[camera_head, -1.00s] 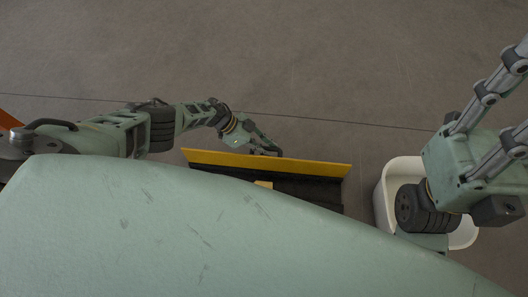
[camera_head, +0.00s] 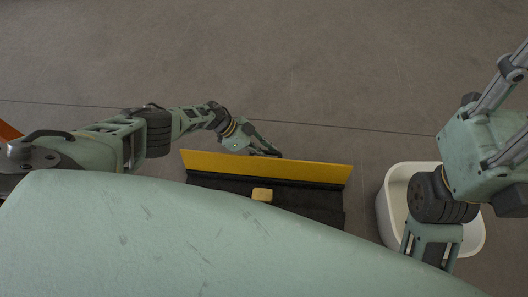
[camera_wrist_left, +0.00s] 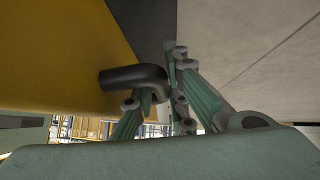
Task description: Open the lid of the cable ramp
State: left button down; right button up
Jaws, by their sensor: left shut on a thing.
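The cable ramp (camera_head: 225,184) is a long black base on the floor, partly hidden behind my green body. Its yellow lid (camera_head: 315,171) is raised along the far side and stands tilted up from the base.
A small yellow block (camera_head: 262,194) shows on the black base. A white bin (camera_head: 396,178) stands right of the ramp, beneath my right arm. The grey floor beyond the ramp is clear. Something orange (camera_head: 8,131) shows at the left edge.

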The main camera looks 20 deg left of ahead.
pick_arm(q)
jog(key=c, duration=2)
grip_release()
jog(key=shift+d, duration=0.1)
jog(key=w+v, duration=0.1)
jog(key=v, duration=1.1)
jog(key=shift+s, duration=0.4)
jog(key=shift+r, duration=0.1)
